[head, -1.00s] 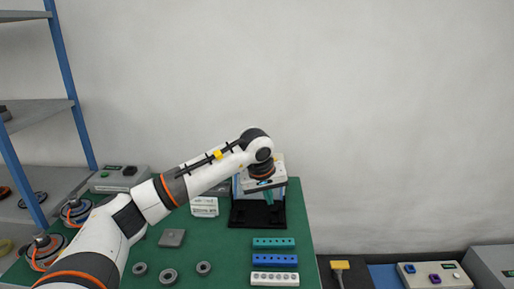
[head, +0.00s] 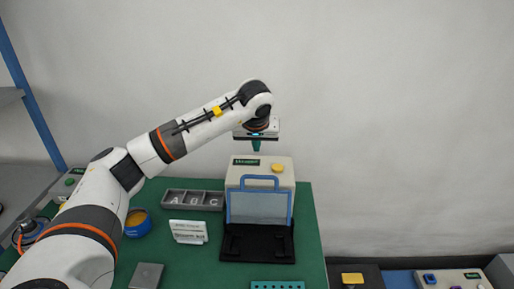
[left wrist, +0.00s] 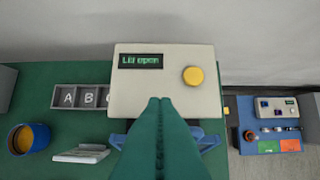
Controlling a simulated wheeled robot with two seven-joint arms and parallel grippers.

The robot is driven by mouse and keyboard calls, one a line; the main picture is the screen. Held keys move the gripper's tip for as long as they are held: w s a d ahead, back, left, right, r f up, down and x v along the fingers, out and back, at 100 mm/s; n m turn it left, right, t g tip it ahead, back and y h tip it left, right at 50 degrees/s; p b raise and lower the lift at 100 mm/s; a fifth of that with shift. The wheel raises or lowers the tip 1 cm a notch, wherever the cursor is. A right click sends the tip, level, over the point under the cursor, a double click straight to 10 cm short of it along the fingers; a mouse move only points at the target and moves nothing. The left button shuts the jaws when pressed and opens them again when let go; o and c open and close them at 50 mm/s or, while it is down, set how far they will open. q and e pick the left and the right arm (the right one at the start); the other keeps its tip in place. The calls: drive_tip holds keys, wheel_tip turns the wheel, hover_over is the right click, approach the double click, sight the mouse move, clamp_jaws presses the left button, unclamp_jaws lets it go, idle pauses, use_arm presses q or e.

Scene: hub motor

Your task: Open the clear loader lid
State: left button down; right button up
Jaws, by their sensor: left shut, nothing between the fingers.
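The loader is a cream box (head: 283,176) with an orange button and a small green display, standing behind a black base (head: 257,246). Its clear lid (head: 258,207) has a blue frame and handle and stands raised in front of the box, above the back of the black base. In the left wrist view the loader box (left wrist: 130,95) has a display reading "Lid open". Parts of the blue lid frame (left wrist: 118,140) show on both sides of my fingers. My left gripper (head: 256,146) is shut and empty, above the box and apart from the lid. My right gripper is out of view.
A grey tray marked A, B, C (head: 193,199), a white sign (head: 188,231) and a blue round container (head: 137,223) stand left of the loader on the green table. A teal block (head: 277,285) is in front. A control box (head: 455,279) is at lower right.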

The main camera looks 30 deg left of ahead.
use_arm(q)
drive_tip(key=p+x, duration=0.2)
drive_tip(key=x, duration=0.6)
drive_tip(key=shift+f, duration=0.1)
drive_tip(key=s, duration=0.1)
drive_tip(key=s+d+p, duration=0.1)
drive_tip(key=shift+s+d+f, duration=0.15)
drive_tip(key=shift+s+d, duration=0.1)
drive_tip(key=shift+s, duration=0.05)
drive_tip(key=shift+s+d+f+p, duration=0.2)
drive_tip(key=shift+s+d+p, duration=0.05)
drive_tip(key=shift+s+p, duration=0.15)
